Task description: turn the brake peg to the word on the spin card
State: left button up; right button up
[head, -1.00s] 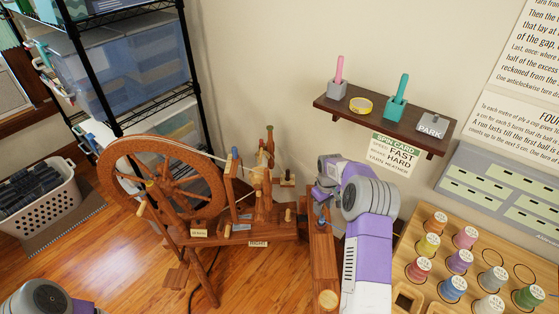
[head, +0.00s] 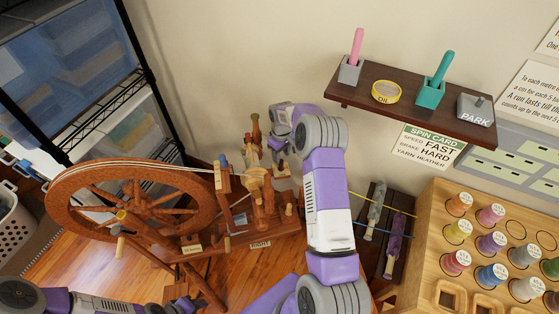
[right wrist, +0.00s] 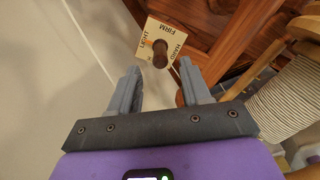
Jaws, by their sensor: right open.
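The spin card (head: 432,146) hangs under the wall shelf and reads speed FAST, brake HARD, yarn HEATHER. The brake peg (right wrist: 160,54) is a dark round knob on a cream plate with the words LIGHT, FIRM and HARD. An orange mark shows on the plate by LIGHT. In the head view the plate (head: 282,171) shows small behind the spinning wheel's (head: 130,195) upright parts. My right gripper (right wrist: 160,78) is open, its fingertips just short of the peg and on either side of its line, holding nothing. Only links of my left arm show, at the bottom left.
A wooden spool rack (head: 420,243) stands at the right. Wound bobbin (right wrist: 285,105) and wooden wheel parts lie close right of my right gripper.

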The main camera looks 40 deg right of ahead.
aim_at(281, 160)
notch_tip(281, 160, down, 5)
jog(key=shift+w+f+b, duration=0.1)
jog(key=shift+b, duration=0.6)
grip_shut()
